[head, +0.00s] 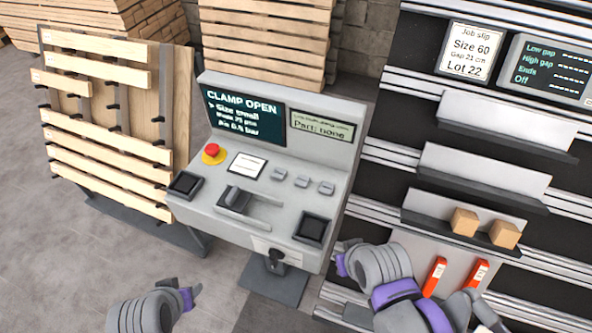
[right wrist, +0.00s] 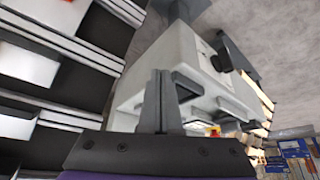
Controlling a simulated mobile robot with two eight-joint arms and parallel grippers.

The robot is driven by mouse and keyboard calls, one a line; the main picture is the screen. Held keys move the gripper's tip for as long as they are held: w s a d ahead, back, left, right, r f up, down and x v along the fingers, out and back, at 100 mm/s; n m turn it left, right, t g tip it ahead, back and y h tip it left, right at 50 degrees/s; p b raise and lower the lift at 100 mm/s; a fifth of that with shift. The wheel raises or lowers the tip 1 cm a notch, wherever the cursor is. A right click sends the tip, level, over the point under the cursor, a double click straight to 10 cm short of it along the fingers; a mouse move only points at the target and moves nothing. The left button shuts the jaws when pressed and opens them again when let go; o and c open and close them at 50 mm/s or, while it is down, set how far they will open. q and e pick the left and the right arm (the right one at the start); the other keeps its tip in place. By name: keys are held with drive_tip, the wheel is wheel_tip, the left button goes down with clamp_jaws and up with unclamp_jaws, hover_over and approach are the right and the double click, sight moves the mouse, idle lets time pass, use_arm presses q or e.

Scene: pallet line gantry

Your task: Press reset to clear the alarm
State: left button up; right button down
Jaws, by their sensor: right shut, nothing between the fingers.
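The grey control console (head: 225,205) stands in the middle of the head view. Its dark screen (head: 240,115) reads "CLAMP OPEN"; I see no alarm text. My right gripper (head: 344,246) is beside the console's front right corner, apart from the buttons. In the right wrist view its fingers (right wrist: 161,95) are together and empty, with the console (right wrist: 165,60) beyond. My left gripper (head: 196,289) is low, in front of the console; its fingers are unclear.
A red stop button (head: 212,153), two black square pads and a lever slot share the console top. A small green display (head: 322,126) reads "Part: none". A rack with shelves (head: 480,168) and wooden blocks stands close on the right. A slatted wooden panel (head: 105,130) stands left.

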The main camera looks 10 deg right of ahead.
sight(305, 183)
use_arm(q)
drive_tip(key=shift+s+d, duration=0.1)
drive_tip(key=shift+s, duration=0.15)
use_arm(e)
drive_tip(key=shift+s+d, duration=0.1)
drive_tip(key=shift+s, duration=0.15)
drive_tip(key=w+r, duration=0.1)
drive_tip(key=w, duration=0.2)
drive_tip(key=w+a+r+y, duration=0.1)
drive_tip(key=w+r, duration=0.1)
drive_tip(key=w, duration=0.2)
drive_tip(key=w+a+r+m+y, duration=0.1)
drive_tip(key=w+r, duration=0.1)
drive_tip(key=w, duration=0.2)
drive_tip(key=shift+w+a+t, duration=0.2)
drive_tip(key=shift+a+t, duration=0.05)
drive_tip(key=shift+t, duration=0.15)
use_arm(q)
drive_tip(key=shift+w+r, duration=0.15)
drive_tip(key=shift+r, duration=0.1)
use_arm(e)
drive_tip(key=w+r+m+t+y, duration=0.1)
drive_tip(key=w+r+y, duration=0.1)
drive_tip(key=w, duration=1.2)
drive_tip(key=shift+w+r+m+t+y, duration=0.3)
drive_tip(key=shift+w+r+y, duration=0.05)
drive_tip(key=shift+r+y, duration=0.1)
